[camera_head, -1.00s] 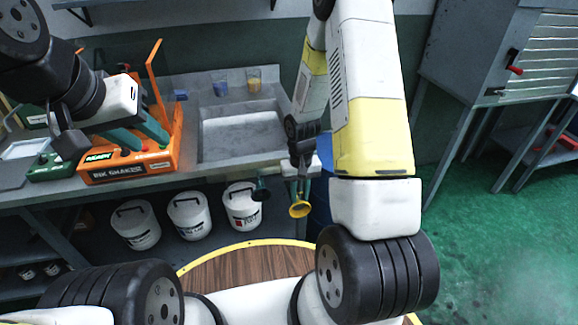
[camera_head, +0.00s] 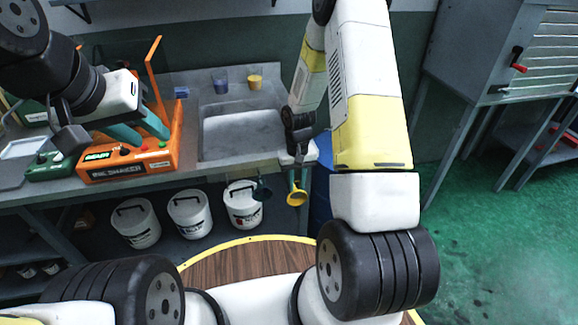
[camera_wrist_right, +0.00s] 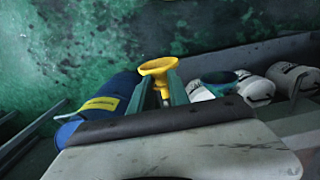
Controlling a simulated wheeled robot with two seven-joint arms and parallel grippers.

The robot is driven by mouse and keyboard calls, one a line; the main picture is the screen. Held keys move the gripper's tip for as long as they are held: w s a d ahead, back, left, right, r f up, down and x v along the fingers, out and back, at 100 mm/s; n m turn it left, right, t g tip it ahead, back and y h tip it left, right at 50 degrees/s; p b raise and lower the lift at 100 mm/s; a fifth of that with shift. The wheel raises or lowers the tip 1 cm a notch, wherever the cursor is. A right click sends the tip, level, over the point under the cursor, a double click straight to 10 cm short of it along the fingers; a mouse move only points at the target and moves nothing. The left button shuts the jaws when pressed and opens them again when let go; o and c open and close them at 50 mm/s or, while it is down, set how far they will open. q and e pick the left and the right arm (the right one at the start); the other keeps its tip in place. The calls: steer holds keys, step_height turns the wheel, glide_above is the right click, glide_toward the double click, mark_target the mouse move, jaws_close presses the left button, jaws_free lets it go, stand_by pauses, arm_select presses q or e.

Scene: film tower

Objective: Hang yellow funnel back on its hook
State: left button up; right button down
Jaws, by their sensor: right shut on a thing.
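The yellow funnel (camera_head: 297,198) is held in my right gripper (camera_head: 298,178), just in front of the sink bench's front edge. In the right wrist view the funnel (camera_wrist_right: 158,68) sits between the two green fingers (camera_wrist_right: 160,95), its wide mouth beyond their tips. A dark teal funnel (camera_head: 262,189) hangs at the bench front, just left of the yellow one. It also shows in the wrist view (camera_wrist_right: 219,82). I cannot make out an empty hook. My left gripper (camera_head: 148,134) is open and empty, its fingers apart over the orange machine.
The sink bench (camera_head: 240,163) has a blue cup (camera_head: 220,86) and a yellow cup (camera_head: 254,81) at its back. White buckets (camera_head: 190,214) stand under it. A blue drum (camera_head: 320,190) is right of the funnel. The orange machine (camera_head: 130,165) is at left. Green floor is clear at right.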

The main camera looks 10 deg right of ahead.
steer(key=shift+w+f, duration=0.15)
steer(key=shift+w, duration=1.9)
steer(key=shift+w+a+f, duration=0.1)
steer(key=shift+w+f, duration=0.4)
steer(key=shift+w, duration=0.2)
steer(key=c, duration=1.2)
jaws_free()
steer(key=shift+o, duration=0.2)
steer(key=shift+r, duration=0.1)
